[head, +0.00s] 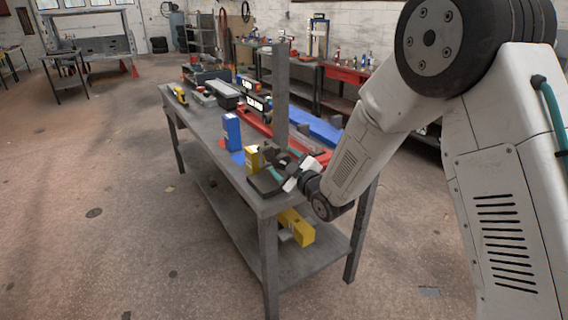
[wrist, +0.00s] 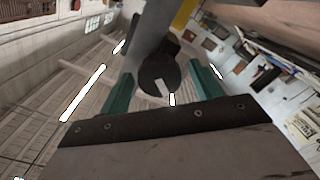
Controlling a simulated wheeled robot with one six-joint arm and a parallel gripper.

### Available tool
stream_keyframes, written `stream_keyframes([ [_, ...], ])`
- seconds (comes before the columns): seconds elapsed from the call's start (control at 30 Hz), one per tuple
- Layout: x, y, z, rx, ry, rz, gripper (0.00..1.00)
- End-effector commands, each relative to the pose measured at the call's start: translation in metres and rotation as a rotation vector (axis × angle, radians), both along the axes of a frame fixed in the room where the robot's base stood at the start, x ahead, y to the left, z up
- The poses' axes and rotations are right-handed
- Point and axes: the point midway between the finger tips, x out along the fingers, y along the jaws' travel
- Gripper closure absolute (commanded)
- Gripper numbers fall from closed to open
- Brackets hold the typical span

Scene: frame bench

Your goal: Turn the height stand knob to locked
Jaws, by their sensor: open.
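The height stand is a tall grey post (head: 281,95) on a dark base (head: 265,184) at the near end of the bench. Its post also rises behind the knob in the wrist view (wrist: 152,35). The knob (wrist: 152,72) is dark and round, with a pale pointer bar slanting to the lower right. My gripper (wrist: 160,82) is open, with one teal finger on each side of the knob and visible gaps between. In the head view my gripper (head: 284,176) is beside the post, low over the base; the knob is not clear there. I cannot read any lock marking.
A yellow block (head: 252,160) and a blue box (head: 232,131) stand left of the stand on the grey bench (head: 203,128). Red and blue parts lie behind. A yellow box (head: 297,228) sits on the lower shelf. The floor left of the bench is clear.

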Motion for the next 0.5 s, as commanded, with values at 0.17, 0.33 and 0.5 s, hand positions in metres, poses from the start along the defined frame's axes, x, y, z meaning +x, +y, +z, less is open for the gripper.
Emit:
stream_keyframes([
  [0.17,0.0021,0.0014,0.0,0.0,0.0,0.0,0.35],
  [0.33,0.0019,0.0013,0.0,0.0,0.0,0.0,0.52],
  [0.5,0.0018,0.0012,0.0,0.0,0.0,0.0,0.8],
])
